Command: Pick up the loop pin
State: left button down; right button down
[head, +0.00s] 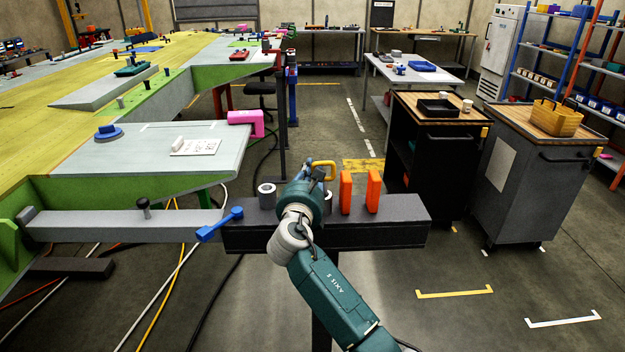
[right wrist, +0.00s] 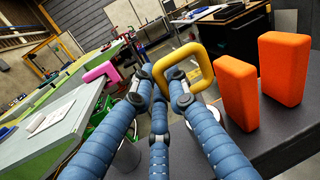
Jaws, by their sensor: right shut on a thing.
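The loop pin (head: 325,163) shows as a yellow loop above the dark beam in the head view. In the right wrist view, the yellow loop (right wrist: 205,52) stands at the fingertips, tilted, with its lower left part between the blue-wrapped fingers. My right gripper (head: 314,174) is over the beam; its fingers (right wrist: 160,80) are shut on the loop pin. The pin's shank is hidden behind the fingers, so I cannot tell whether it is clear of the beam. My left gripper is in neither view.
Two orange blocks (head: 346,191) (head: 374,190) stand upright on the dark beam (head: 400,232), close right of the gripper. A grey ring (head: 267,196) stands left of it. A blue handle (head: 220,224) sticks out at the beam's left end. A black cart (head: 440,160) stands behind right.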

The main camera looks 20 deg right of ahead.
notch_tip(320, 180, up, 17)
jog(key=shift+b, duration=0.3)
dwell(0.7)
